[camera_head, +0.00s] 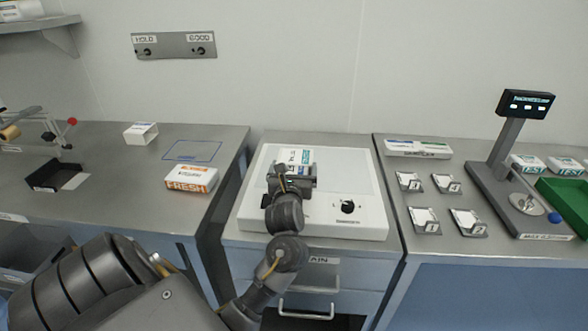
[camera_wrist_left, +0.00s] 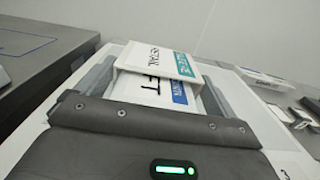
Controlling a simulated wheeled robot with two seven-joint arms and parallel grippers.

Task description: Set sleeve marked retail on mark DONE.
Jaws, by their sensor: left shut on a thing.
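The sleeve marked RETAIL (camera_wrist_left: 158,57) is a flat white piece with a teal band, between my left gripper's fingertips in the left wrist view. In the head view it shows as a white and teal piece (camera_head: 296,154) just beyond my left gripper (camera_head: 297,179), over the white machine's top. A second white piece with letters ending in FT and a blue band (camera_wrist_left: 165,92) shows below it; whether they touch is unclear. A blue outlined rectangle (camera_head: 193,150) lies empty on the left table; I cannot read the word DONE on it. My right gripper is not in view.
An orange and white FRESH box (camera_head: 191,179) and a small white open box (camera_head: 141,133) stand near the outline. The white machine (camera_head: 350,222) has a black knob. Several numbered card holders, a display post (camera_head: 505,140) and a green tray (camera_head: 566,205) stand at right.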

